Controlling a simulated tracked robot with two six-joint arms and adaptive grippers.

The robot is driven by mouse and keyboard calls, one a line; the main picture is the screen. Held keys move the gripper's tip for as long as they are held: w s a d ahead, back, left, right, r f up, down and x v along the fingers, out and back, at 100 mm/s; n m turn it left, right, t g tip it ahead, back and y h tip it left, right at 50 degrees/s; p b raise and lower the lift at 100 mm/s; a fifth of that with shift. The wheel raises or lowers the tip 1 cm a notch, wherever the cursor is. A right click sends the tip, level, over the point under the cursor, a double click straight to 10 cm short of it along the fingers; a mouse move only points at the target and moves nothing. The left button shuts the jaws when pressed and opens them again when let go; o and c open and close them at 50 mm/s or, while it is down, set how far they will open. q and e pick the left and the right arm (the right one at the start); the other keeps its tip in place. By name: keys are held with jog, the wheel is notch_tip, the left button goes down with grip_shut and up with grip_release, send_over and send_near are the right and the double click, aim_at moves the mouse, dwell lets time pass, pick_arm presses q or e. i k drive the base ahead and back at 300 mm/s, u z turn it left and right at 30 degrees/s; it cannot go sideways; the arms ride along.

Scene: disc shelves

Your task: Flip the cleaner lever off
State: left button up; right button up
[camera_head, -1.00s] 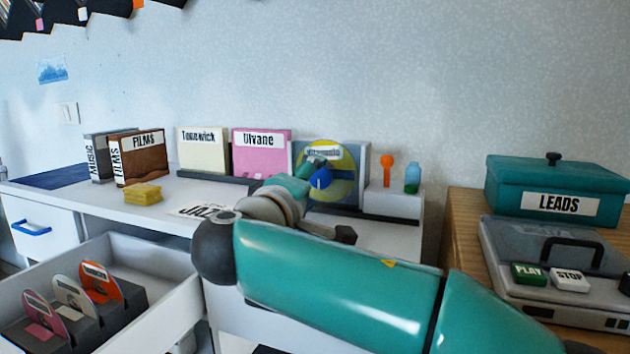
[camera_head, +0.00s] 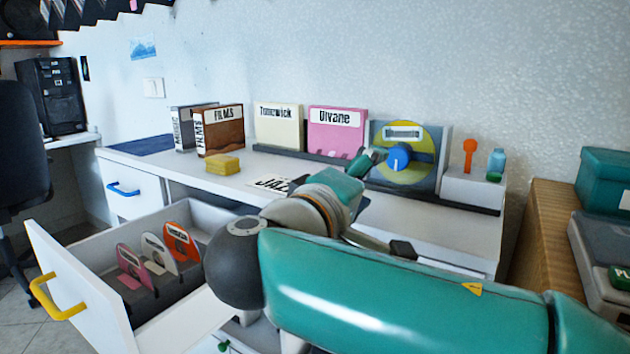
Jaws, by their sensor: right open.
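The orange lever (camera_head: 469,154) stands upright, round end up, on a small white box (camera_head: 474,187) at the right end of the white desk. A small blue bottle (camera_head: 496,160) with a green base stands beside it on the box. My right gripper (camera_head: 384,205) is open, its fingers spread, with one dark tip near the yellow and blue disc panel (camera_head: 427,170) and the other lower and nearer to me. It is left of the lever and apart from it. My own wrist and forearm hide part of the desk. My left gripper is not in view.
A blue knob (camera_head: 399,157) sits on the disc panel. Pink (camera_head: 336,131) and cream (camera_head: 279,127) sleeves stand left of it. A yellow block (camera_head: 222,164) lies on the desk. An open drawer (camera_head: 85,290) with discs juts out. A wooden cabinet (camera_head: 550,230) stands right.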

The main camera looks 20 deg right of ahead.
aim_at(470, 147)
jog(key=k, duration=1)
